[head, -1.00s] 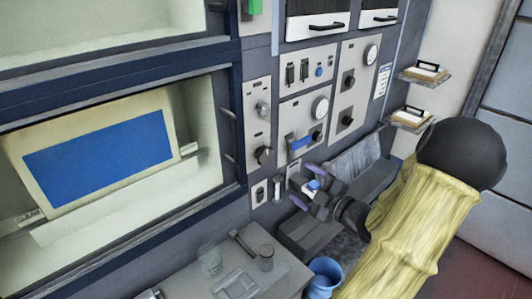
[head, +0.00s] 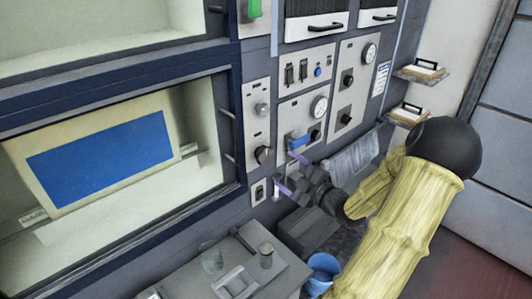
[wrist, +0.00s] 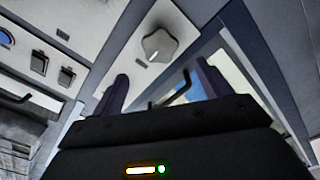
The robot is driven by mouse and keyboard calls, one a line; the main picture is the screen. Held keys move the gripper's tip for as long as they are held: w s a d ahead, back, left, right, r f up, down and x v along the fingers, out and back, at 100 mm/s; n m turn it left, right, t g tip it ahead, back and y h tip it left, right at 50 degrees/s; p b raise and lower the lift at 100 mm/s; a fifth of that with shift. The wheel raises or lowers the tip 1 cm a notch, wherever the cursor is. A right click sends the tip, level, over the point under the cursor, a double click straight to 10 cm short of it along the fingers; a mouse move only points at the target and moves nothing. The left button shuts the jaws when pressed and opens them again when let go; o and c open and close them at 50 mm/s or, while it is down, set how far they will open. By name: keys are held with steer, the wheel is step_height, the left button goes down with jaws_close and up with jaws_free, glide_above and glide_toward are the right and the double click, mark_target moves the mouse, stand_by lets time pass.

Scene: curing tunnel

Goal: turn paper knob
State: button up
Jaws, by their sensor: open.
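Several knobs sit on the grey wall panels; no readable label shows which one is the paper knob. A light grey knob (head: 262,110) is high on the narrow left panel, and a dark knob (head: 263,155) is below it. The wrist view shows a grey lobed knob (wrist: 158,46) with a white mark, beyond and between my fingertips. My gripper (head: 289,172) is open and empty in front of the lower panels, below and right of the dark knob. Its two fingers also show in the wrist view (wrist: 162,82). It appears apart from every knob.
A blue-handled lever (head: 299,142) and a round gauge (head: 319,106) are on the middle panel. A grey cloth (head: 352,160) hangs to the right of my gripper. A black hooked handle (wrist: 178,90) shows between my fingers.

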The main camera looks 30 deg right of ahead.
mark_target(267, 156)
steer(key=w+p, duration=0.1)
steer(key=w, duration=0.2)
steer(key=w+a+p, duration=0.1)
steer(key=w, duration=0.3)
steer(key=w+p, duration=0.1)
steer(key=w, duration=0.2)
steer(key=shift+w+a, duration=0.3)
steer(key=shift+w, duration=0.1)
steer(key=shift+s, duration=0.2)
steer(key=shift+c, duration=0.9)
steer(key=c, duration=0.8)
steer(key=shift+m, duration=0.4)
steer(key=shift+m, duration=1.2)
steer(key=m, duration=0.3)
steer(key=shift+d+m, duration=0.1)
steer(key=shift+m, duration=0.2)
steer(key=m, duration=0.3)
steer(key=shift+m, duration=0.3)
steer(key=shift+d+m+p, duration=0.1)
steer(key=shift+m+p, duration=0.6)
steer(key=shift+m, duration=1)
